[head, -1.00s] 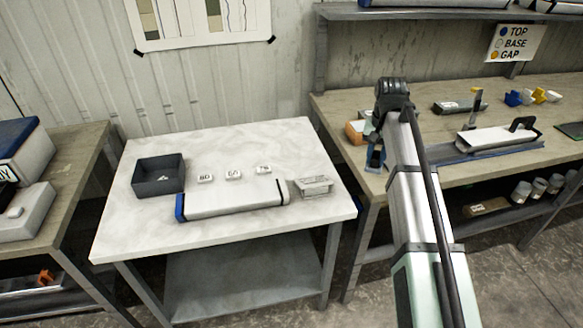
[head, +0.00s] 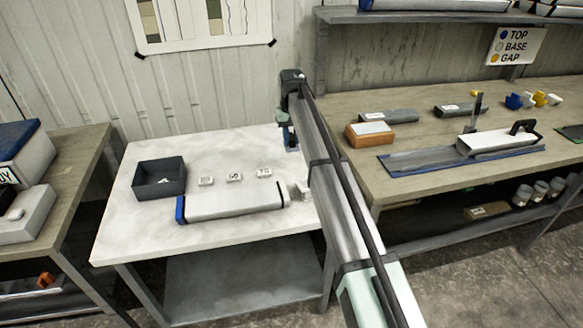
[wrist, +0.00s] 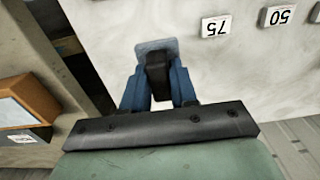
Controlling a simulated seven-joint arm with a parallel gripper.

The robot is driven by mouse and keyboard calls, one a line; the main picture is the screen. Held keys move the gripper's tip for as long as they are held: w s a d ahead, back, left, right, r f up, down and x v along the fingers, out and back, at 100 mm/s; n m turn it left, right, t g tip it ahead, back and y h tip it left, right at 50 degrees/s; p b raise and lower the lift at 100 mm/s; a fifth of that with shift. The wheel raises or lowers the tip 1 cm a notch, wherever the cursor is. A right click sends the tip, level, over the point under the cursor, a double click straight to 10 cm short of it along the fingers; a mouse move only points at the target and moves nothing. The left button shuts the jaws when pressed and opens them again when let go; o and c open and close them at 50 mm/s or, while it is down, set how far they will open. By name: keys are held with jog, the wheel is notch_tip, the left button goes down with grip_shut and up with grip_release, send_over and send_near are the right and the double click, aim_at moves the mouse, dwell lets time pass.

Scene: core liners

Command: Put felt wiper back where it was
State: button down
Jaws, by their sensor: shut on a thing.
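My gripper (head: 291,140) is over the back right part of the white table (head: 140,225) in the head view. In the wrist view its blue fingers (wrist: 158,88) are shut around a dark piece with a flat grey-blue pad (wrist: 155,47), which I take to be the felt wiper. The pad faces the white tabletop; whether it touches is unclear. In the head view the held piece is too small to make out.
White tags (head: 264,172), a dark open bin (head: 160,190) and a silver core tube (head: 230,204) sit on the white table. My arm mostly hides a pale block (head: 301,190). The wooden workbench (head: 440,175) holds an orange block (head: 370,135) and grey labelled bars (head: 390,116).

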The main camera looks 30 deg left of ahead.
notch_tip(320, 180, down, 10)
jog(key=shift+r, duration=0.1)
dwell(0.4)
jog(key=c, duration=0.9)
grip_release()
notch_tip(320, 180, up, 12)
jog(key=shift+r, duration=0.1)
